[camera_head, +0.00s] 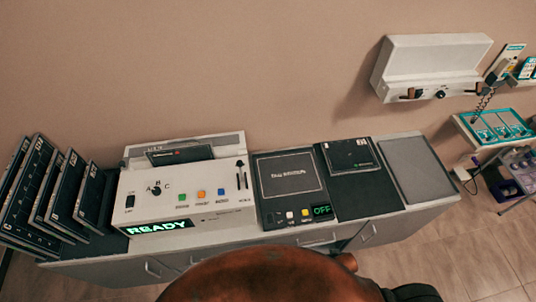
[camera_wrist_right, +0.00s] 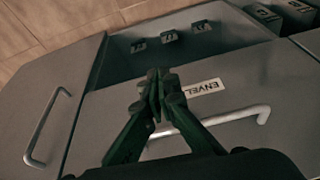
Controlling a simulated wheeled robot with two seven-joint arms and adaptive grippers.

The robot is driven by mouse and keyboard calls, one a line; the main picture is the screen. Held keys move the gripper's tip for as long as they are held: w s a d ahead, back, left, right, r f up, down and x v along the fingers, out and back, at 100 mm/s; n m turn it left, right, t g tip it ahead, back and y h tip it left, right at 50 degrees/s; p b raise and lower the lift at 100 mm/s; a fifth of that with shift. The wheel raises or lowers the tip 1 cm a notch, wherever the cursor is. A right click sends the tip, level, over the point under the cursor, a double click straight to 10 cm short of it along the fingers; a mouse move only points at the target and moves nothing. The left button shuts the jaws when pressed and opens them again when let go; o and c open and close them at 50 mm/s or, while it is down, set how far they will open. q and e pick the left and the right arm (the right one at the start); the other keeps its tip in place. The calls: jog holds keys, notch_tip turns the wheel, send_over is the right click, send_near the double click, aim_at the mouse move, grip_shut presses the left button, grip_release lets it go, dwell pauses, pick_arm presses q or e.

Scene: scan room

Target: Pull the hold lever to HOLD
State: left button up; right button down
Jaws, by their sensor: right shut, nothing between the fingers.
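In the head view a white console (camera_head: 215,180) stands on the counter, with a green READY display (camera_head: 158,228) and a row of coloured buttons. At its right end is a dark upright lever (camera_head: 241,176) in a slot. Its markings are too small to read, so its setting is unclear. My right gripper (camera_wrist_right: 158,84) shows in the right wrist view, shut and empty, in front of grey cabinet fronts. It is away from the console's controls. My left gripper is not in view.
Dark cassettes (camera_head: 42,190) stand in a rack left of the console. A dark panel (camera_head: 292,180) with an OFF display sits to its right. A cabinet handle (camera_wrist_right: 235,117) is close to my right gripper. A brown rounded shape covers the bottom middle of the head view.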

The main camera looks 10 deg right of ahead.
jog(key=w+a+r+t+p, duration=0.1)
jog(key=w+r+p, duration=0.15)
jog(key=r, duration=0.55)
jog(key=w+a+r+t+p, duration=0.1)
jog(key=w+r, duration=0.3)
jog(key=r, duration=0.4)
jog(key=w+a+r+m+t+y+p, duration=0.1)
jog(key=w+a+r+m+y, duration=0.2)
jog(key=w+a+r, duration=0.3)
jog(key=w+a+r+m+t+y+p, duration=0.1)
jog(key=w+a+r+m+t+y, duration=0.1)
jog(key=w+a+r+m+y, duration=0.2)
jog(key=w+a+r+m+t+y+p, duration=0.1)
jog(key=w+a+r+m+y, duration=0.3)
jog(key=w+a+r, duration=0.5)
notch_tip(320, 180, up, 9)
jog(key=shift+w+a+t, duration=0.4)
jog(key=shift+w, duration=0.55)
jog(key=shift+w+p, duration=0.1)
jog(key=shift+p, duration=0.2)
